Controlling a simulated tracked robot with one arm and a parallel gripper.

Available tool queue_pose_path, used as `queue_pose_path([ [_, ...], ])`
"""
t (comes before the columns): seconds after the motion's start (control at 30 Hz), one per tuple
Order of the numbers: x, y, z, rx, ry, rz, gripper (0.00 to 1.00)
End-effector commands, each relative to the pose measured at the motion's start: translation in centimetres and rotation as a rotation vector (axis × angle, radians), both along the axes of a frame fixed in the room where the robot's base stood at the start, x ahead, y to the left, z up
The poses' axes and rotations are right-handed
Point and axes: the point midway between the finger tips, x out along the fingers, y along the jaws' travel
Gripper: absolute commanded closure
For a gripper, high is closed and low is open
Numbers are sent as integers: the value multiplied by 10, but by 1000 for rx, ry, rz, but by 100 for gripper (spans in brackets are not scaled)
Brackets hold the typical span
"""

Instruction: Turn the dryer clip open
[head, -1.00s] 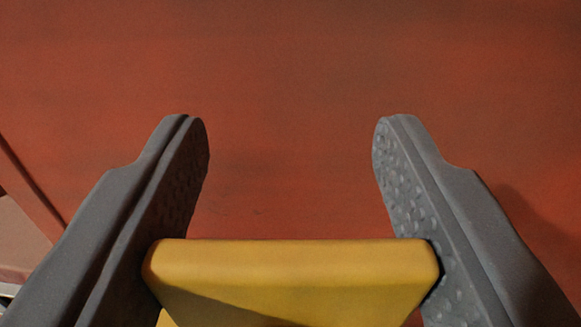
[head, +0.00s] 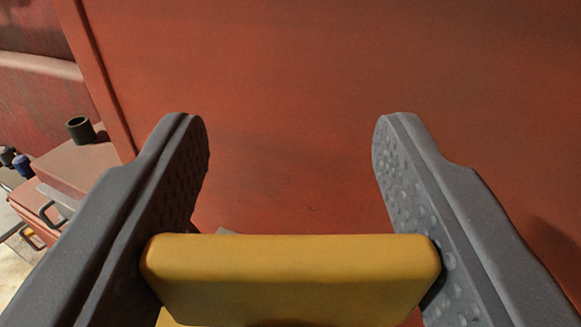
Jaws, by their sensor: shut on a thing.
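My gripper (head: 291,160) shows from the lower left and lower right, with its two grey, dimpled fingers spread wide. It is shut on a yellow block-shaped piece (head: 290,262), which spans the gap between the fingers and touches both inner pads. The fingertips reach past the yellow piece toward a large red panel (head: 300,90). I cannot tell whether the yellow piece is the dryer clip. Its lower part is cut off by the bottom edge of the view.
A dark cup-like cylinder (head: 80,130) stands on a reddish box (head: 80,165) at the left. Below it are handles (head: 48,212) and small dark and blue items (head: 22,164). The red panel fills the background; its left edge shows.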

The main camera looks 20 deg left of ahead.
Motion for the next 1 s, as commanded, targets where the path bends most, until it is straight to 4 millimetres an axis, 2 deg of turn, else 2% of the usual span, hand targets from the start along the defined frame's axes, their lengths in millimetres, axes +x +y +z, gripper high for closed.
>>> queue_pose_path([
  [1.0,-4,6,2,3,-3,441,75],
])
